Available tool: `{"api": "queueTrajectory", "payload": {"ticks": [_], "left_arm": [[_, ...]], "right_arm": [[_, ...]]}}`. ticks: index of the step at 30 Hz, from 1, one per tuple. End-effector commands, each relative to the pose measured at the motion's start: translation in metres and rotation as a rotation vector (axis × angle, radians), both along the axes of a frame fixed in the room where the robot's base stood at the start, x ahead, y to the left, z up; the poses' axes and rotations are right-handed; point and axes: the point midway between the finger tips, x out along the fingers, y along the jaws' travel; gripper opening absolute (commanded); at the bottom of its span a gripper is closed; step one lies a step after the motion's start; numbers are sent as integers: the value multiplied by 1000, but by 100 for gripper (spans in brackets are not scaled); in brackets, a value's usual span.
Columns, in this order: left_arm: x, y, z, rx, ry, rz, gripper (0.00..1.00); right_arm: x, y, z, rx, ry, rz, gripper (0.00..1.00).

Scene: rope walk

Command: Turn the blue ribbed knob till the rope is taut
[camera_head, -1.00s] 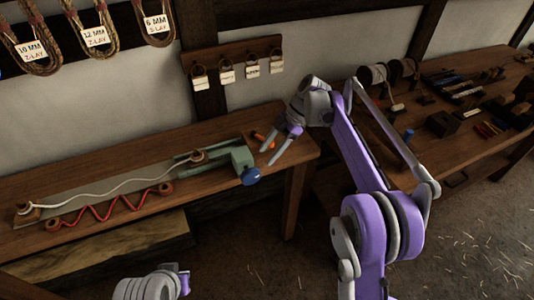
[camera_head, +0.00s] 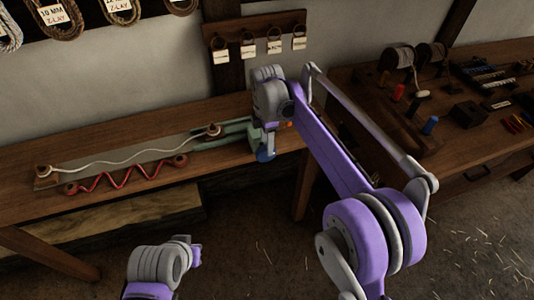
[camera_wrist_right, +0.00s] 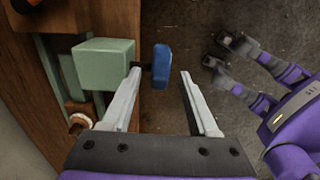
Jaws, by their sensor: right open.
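The blue ribbed knob (camera_head: 264,156) is on the front end of a green block (camera_head: 236,130) on the bench, partly hidden by my right gripper (camera_head: 266,138). In the right wrist view the knob (camera_wrist_right: 161,66) lies between the spread fingertips of my open right gripper (camera_wrist_right: 160,73), with a gap on the right finger's side. The left fingertip is close to the green block (camera_wrist_right: 104,64). The pale rope (camera_head: 120,163) runs in loose waves between two wooden spools, so it is slack. My left gripper (camera_head: 192,250) is low in the head view; its jaws are unclear.
A red zigzag cord (camera_head: 125,178) lies in front of the pale rope. An orange item (camera_head: 289,124) is partly hidden behind my right arm. Tagged hooks hang on a wall board (camera_head: 255,33). A second bench with tools (camera_head: 470,115) stands at right.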

Motion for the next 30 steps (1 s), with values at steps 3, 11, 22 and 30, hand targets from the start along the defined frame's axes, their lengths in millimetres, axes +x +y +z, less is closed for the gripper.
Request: {"api": "queueTrajectory", "payload": {"ticks": [3, 11, 22, 30], "left_arm": [[0, 0, -3, 0, 1, 0, 0], [-1, 0, -5, 0, 2, 0, 0], [-1, 0, -5, 0, 2, 0, 0], [-1, 0, -5, 0, 2, 0, 0]], "right_arm": [[0, 0, -24, 1, 0, 0, 60], [0, 0, -54, 1, 0, 0, 60], [0, 0, -58, 2, 2, 0, 56], [0, 0, -58, 2, 2, 0, 8]]}}
